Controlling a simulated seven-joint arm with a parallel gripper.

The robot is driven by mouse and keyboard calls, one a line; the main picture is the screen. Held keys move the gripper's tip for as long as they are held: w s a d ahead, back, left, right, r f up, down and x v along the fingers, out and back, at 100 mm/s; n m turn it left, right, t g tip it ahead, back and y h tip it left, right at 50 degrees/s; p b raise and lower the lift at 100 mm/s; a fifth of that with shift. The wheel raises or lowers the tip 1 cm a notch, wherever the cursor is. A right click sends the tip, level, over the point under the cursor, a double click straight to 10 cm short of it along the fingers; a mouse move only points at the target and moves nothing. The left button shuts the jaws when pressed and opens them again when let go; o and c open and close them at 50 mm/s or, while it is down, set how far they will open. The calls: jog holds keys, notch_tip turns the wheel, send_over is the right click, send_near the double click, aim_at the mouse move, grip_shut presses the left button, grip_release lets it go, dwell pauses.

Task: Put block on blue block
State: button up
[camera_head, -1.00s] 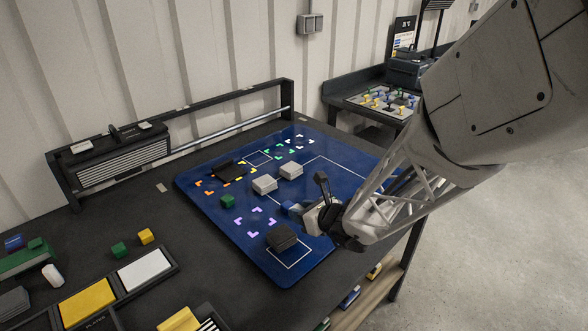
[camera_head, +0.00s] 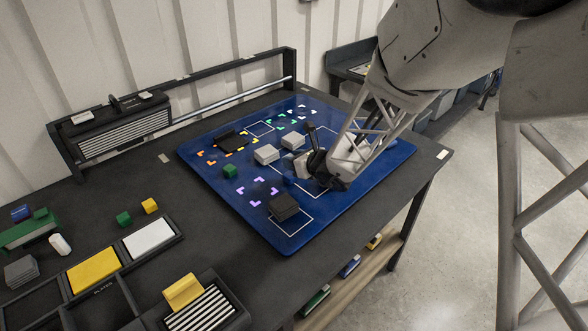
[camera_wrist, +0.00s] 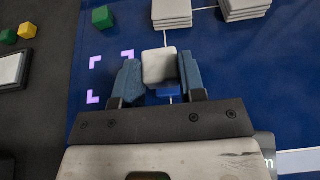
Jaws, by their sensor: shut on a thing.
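My gripper (camera_wrist: 158,75) is shut on a small white block (camera_wrist: 159,65), with a blue-grey finger on either side of it. In the head view my gripper (camera_head: 300,167) is over the right-middle part of the blue mat, and the held block is hard to make out there. A small blue block (camera_wrist: 168,91) shows just below the white block in the wrist view, partly hidden by it. It also shows in the head view (camera_head: 289,178) beside my fingers. I cannot tell whether the two blocks touch.
Two light grey stacks (camera_head: 266,154) (camera_head: 293,141), a green block (camera_head: 230,171) and a dark stack (camera_head: 284,206) stand on the blue mat (camera_head: 355,190) around my gripper. Trays with yellow and white plates lie at the lower left. The mat's right side is fairly clear.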

jog(key=shift+f, duration=1.75)
jog(key=shift+f, duration=0.15)
jog(key=o, duration=0.9)
jog(key=shift+s+d+r, duration=0.1)
jog(key=shift+r, duration=0.1)
jog(key=shift+s+d, duration=0.1)
jog(key=v, duration=1.1)
jog(key=shift+r, duration=0.2)
jog(key=shift+s+d, duration=0.15)
